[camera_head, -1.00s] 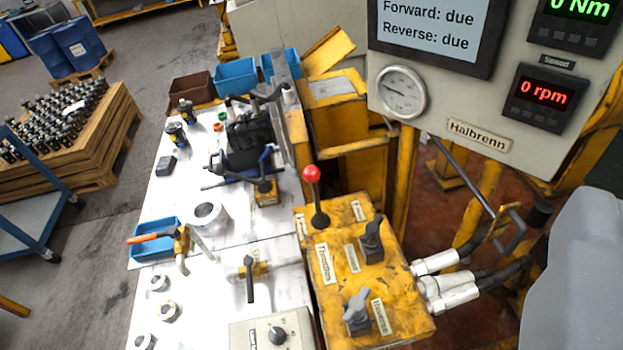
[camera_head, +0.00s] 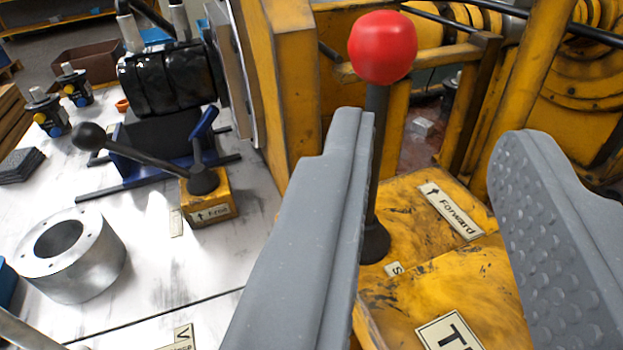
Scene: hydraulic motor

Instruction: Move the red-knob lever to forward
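The red-knob lever (camera_head: 383,47) stands about upright on the yellow control box (camera_head: 450,290), its dark shaft rising from a round black boot. The "Forward" label (camera_head: 450,211) with an arrow lies on the box to the right of the lever's base. My gripper (camera_head: 435,140) is open, with its two grey fingers wide apart. The left finger is close to the lever's shaft and hides part of it. The right finger is well off to the right. The knob shows above the left fingertip. I cannot tell whether the left finger touches the shaft.
A second lever with a black ball knob (camera_head: 88,136) stands on a small yellow block (camera_head: 208,196) to the left. A metal ring (camera_head: 70,253) sits on the white bench (camera_head: 150,290). A yellow post (camera_head: 292,80) and machine frame stand behind the lever.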

